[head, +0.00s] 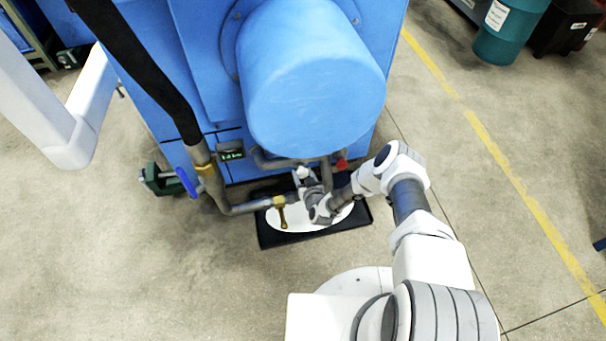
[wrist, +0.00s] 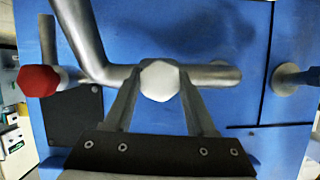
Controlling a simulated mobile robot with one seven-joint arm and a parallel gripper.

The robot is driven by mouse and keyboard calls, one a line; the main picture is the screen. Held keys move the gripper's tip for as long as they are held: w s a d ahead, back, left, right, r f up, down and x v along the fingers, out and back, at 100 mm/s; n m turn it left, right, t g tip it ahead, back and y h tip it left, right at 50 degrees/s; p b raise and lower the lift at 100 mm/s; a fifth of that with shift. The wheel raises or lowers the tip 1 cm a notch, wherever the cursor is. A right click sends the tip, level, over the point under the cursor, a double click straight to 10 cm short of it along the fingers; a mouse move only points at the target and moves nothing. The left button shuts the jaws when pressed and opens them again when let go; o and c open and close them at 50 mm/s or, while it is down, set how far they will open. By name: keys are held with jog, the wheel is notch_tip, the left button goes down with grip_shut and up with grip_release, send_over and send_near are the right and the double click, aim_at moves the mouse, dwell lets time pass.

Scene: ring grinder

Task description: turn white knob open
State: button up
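The white knob (wrist: 160,80) is a hexagonal cap on a horizontal grey pipe, seen face-on in the wrist view. My gripper (wrist: 160,88) has its two fingers apart, one on the left and one on the right of the knob. Little gap shows beside the knob, and I cannot tell whether either finger touches it. In the head view a small white piece that looks like the knob (head: 302,172) shows at the tip of my gripper, partly hidden by it, low on the front of the blue machine.
A red knob (wrist: 37,81) sits to the left on the same pipework in the wrist view. The blue machine (head: 200,75) has a large round housing above my gripper. A pipe with a yellow-handled valve (head: 282,214) is left of it, above a black-rimmed tray (head: 268,238).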

jog(key=c, duration=0.8)
jog(key=shift+o, duration=0.2)
jog(key=shift+d+m+y, duration=0.15)
jog(key=shift+m+y, duration=1.25)
jog(key=shift+m, duration=0.7)
jog(key=shift+g, duration=0.3)
jog(key=o, duration=1.4)
